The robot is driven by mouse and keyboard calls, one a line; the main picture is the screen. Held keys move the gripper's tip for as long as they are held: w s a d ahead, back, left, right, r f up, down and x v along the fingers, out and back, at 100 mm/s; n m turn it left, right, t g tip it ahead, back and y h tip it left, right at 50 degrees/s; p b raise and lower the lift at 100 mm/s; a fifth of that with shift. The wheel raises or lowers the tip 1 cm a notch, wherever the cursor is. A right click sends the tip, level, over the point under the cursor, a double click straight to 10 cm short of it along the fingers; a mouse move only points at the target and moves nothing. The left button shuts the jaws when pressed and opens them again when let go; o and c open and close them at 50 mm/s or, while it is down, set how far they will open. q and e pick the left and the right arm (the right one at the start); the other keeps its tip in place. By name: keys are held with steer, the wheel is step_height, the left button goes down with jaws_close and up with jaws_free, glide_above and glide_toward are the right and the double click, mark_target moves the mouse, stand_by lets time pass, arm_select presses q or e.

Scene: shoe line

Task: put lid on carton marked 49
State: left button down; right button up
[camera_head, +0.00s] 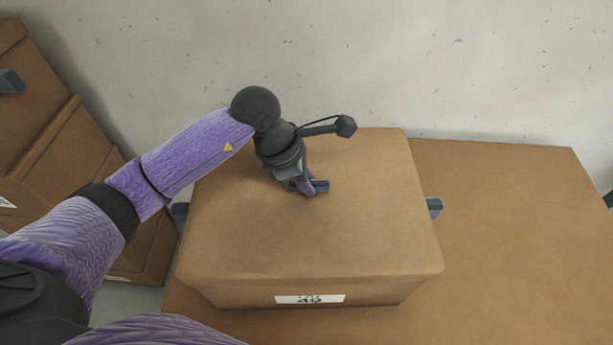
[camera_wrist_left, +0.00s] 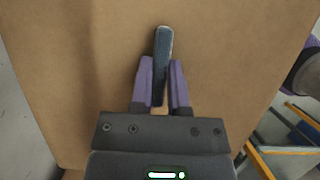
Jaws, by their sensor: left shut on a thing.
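A brown cardboard carton (camera_head: 375,291) stands on the brown surface, with a white label (camera_head: 309,299) on its front that reads 49. A brown lid (camera_head: 350,235) covers its top and appears seated or nearly so; I cannot tell if it is fully down. My left gripper (camera_head: 310,188) is over the middle of the lid, shut on the lid's dark grey handle (camera_head: 322,186). In the left wrist view the gripper (camera_wrist_left: 162,85) has the handle (camera_wrist_left: 163,50) between its purple fingers, above the lid (camera_wrist_left: 225,55). My right gripper does not show.
Dark grey side handles (camera_head: 435,207) stick out at the carton's sides. Other brown cartons (camera_head: 50,150) are stacked at the left. The brown surface (camera_head: 510,240) is clear at the right, and a pale wall (camera_head: 480,60) stands behind.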

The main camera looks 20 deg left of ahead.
arm_select(q)
steer(key=shift+f+b, duration=0.35)
steer(key=shift+b, duration=0.1)
stand_by(0.7)
steer(key=shift+c, duration=0.6)
jaws_free()
step_height(320, 180, up, 7)
steer(key=p, duration=0.5)
steer(key=shift+r, duration=0.15)
